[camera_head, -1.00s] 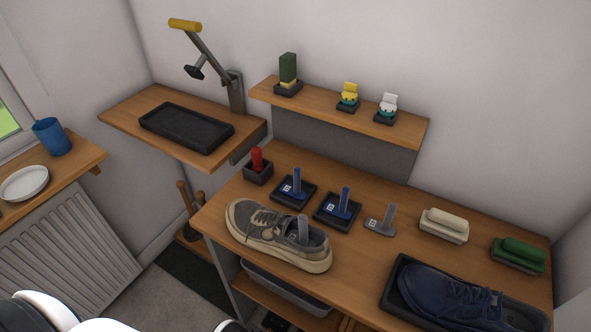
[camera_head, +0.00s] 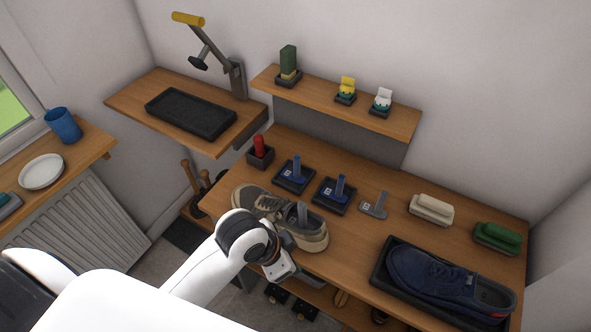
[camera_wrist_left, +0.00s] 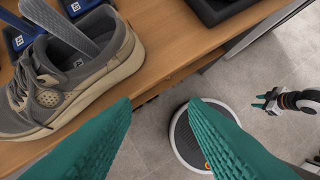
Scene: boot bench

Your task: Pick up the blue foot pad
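Two blue foot pads with upright handles stand in black trays on the bench: one on the left (camera_head: 296,172) and one on the right (camera_head: 336,190). Parts of both show at the top left of the left wrist view. A grey pad (camera_head: 374,206) lies to their right. Another grey handle (camera_head: 302,213) stands in the grey shoe (camera_head: 257,203). My left gripper (camera_wrist_left: 160,105) is open and empty, with teal fingers apart, at the bench's front edge beside the shoe and short of the pads. My right gripper (camera_wrist_left: 264,103) shows small in the left wrist view, open and empty above the floor.
A dark blue shoe in a black tray (camera_head: 377,275) sits at the bench's right front. White (camera_head: 432,207) and green (camera_head: 497,236) brushes lie behind it. A red-handled item in a black box (camera_head: 260,156) stands left of the pads. A shelf (camera_head: 324,107) hangs above the bench's back.

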